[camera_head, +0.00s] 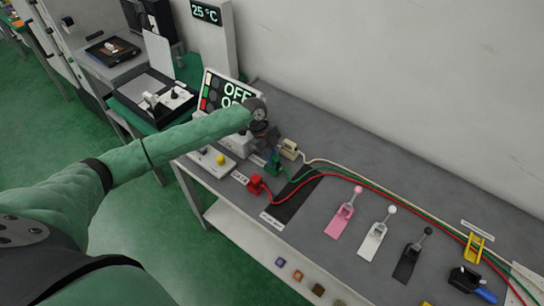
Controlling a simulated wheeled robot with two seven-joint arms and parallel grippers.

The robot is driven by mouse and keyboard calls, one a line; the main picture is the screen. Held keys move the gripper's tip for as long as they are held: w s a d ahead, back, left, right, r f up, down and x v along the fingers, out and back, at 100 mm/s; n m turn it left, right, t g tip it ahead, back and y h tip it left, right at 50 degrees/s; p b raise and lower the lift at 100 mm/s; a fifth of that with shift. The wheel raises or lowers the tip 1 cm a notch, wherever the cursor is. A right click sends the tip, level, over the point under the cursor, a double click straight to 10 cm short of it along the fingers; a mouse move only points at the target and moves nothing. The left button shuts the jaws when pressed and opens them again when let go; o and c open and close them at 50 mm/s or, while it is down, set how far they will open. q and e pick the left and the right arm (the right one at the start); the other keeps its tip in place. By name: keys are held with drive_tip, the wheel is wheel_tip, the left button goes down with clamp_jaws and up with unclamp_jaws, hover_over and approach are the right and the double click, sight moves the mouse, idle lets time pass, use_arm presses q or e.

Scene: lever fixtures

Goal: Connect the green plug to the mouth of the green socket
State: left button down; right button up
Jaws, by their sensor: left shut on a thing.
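My left arm reaches in from the left, and its dark left gripper (268,148) points down over the left part of the grey table. The gripper is shut on the green plug (273,166), which is low, close to the tabletop, and partly covered by the fingers. A green cable (300,180) runs from it to the right. I cannot make out the green socket apart from the plug, so I cannot tell whether they touch. My right gripper is not in view.
A red plug (256,185) with a red cable sits just in front, and a cream plug (289,148) just behind. Pink (345,210), white (376,236) and black (412,256) levers stand to the right. An OFF screen (232,93) stands behind the arm.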

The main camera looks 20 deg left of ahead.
use_arm(q)
drive_tip(key=shift+s+f, duration=0.1)
drive_tip(key=shift+f, duration=0.4)
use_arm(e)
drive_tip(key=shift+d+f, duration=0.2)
use_arm(q)
drive_tip(key=c, duration=1.2)
unclamp_jaws()
drive_tip(key=shift+b, duration=0.3)
drive_tip(key=shift+b+v, duration=1.55)
drive_tip(key=shift+v, duration=2.45)
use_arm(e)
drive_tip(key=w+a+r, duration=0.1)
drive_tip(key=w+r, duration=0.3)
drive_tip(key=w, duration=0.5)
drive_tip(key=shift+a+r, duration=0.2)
